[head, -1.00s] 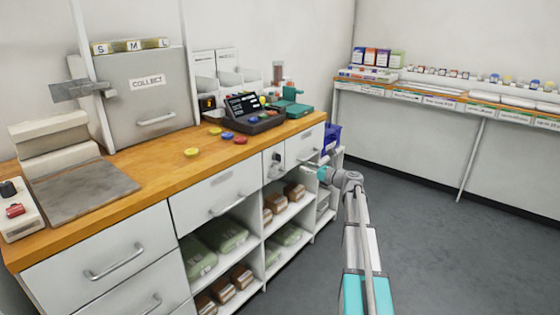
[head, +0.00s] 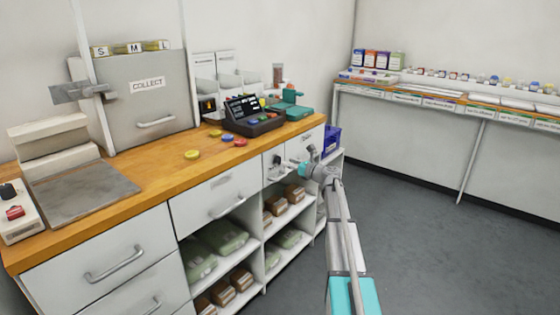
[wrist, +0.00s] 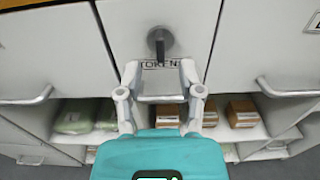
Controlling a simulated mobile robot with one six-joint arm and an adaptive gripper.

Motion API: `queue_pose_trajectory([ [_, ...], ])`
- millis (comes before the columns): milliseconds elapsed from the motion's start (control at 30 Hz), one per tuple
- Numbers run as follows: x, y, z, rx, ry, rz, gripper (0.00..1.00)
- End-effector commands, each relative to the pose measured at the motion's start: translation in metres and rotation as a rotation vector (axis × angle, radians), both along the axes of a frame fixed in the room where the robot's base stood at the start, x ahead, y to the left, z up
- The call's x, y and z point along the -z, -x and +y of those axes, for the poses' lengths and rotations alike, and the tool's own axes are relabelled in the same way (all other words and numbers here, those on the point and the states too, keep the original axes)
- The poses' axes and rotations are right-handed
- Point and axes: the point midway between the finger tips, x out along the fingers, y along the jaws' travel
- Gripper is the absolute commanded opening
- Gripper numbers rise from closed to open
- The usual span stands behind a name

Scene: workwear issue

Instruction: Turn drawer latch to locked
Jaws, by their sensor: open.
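The drawer latch (wrist: 159,42) is a dark round knob with an upright bar, on a narrow white drawer front (wrist: 190,22) marked with a label reading "TOKEN", partly hidden. In the head view the latch (head: 277,159) is a small dark spot on the narrow front under the counter. My gripper (wrist: 160,72) is open and empty. In the wrist view its two fingers point at the drawer front, with the latch just beyond and between them, apart from it. In the head view my gripper (head: 292,166) is just right of the latch.
Wide drawers with bar handles (wrist: 25,97) flank the narrow front. Open shelves below hold green packs (head: 228,236) and brown boxes (head: 241,277). The wooden counter (head: 150,185) carries coloured discs and a dark register (head: 252,117). Grey floor to the right is clear.

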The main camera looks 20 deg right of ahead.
Motion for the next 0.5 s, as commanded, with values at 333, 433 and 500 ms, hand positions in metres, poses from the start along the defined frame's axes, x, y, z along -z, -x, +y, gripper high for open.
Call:
queue_pose_trajectory([
  [333,0.000,-0.040,0.021,-0.001,0.000,0.000,0.49],
  [433,0.000,-0.044,0.024,-0.001,0.000,0.000,0.49],
  [500,0.000,-0.046,0.025,0.000,0.000,0.000,0.49],
])
